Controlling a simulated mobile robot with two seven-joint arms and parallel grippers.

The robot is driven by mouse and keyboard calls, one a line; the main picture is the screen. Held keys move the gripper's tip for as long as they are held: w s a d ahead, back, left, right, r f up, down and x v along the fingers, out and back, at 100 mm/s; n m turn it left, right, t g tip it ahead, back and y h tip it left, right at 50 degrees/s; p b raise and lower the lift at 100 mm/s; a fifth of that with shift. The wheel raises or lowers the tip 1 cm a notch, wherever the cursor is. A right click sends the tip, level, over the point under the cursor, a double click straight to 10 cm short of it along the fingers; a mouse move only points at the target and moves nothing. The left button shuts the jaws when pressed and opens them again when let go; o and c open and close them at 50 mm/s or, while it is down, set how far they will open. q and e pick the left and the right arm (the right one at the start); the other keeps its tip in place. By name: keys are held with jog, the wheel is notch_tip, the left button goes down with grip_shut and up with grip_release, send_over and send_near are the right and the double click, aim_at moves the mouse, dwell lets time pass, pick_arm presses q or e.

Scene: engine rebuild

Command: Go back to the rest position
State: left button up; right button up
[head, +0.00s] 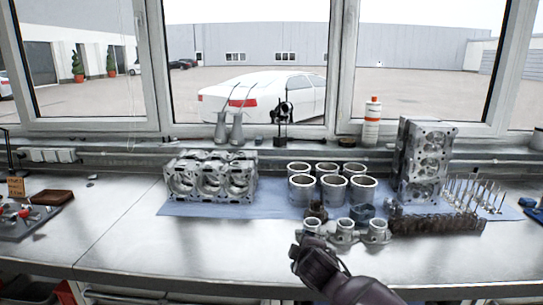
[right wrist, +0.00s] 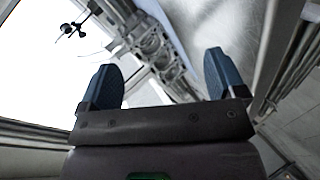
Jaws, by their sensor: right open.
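My right arm comes in from the bottom of the head view, and its dark gripper (head: 304,244) is over the front of the bench, by the small metal housing with round openings (head: 345,236). The gripper hides part of that housing's left side; I cannot tell whether they touch. In the right wrist view, the two blue fingers of my right gripper (right wrist: 162,76) are wide apart with nothing held between them. An engine part (right wrist: 155,50) shows beyond them. My left gripper is not in view.
A blue mat (head: 277,207) holds an engine block (head: 212,181), several cylinder liners (head: 333,187), an upright block (head: 425,160), a camshaft-like part (head: 438,222) and several valves (head: 475,193). An orange-and-white bottle (head: 371,122) stands behind. The bench (head: 120,235) is clear at front left.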

jog(key=s+d+f+m, duration=0.4)
jog(key=s+d+f, duration=0.2)
jog(key=s, duration=0.6)
jog(key=s+d+f+m, duration=0.5)
jog(key=s+d+f, duration=0.1)
jog(key=s, duration=0.6)
jog(key=s+d+f+m+h, duration=0.1)
jog(key=s+d+f+m, duration=0.3)
jog(key=s, duration=0.9)
jog(key=d+f, duration=0.3)
jog(key=shift+m+g, duration=0.3)
jog(key=shift+g, duration=0.1)
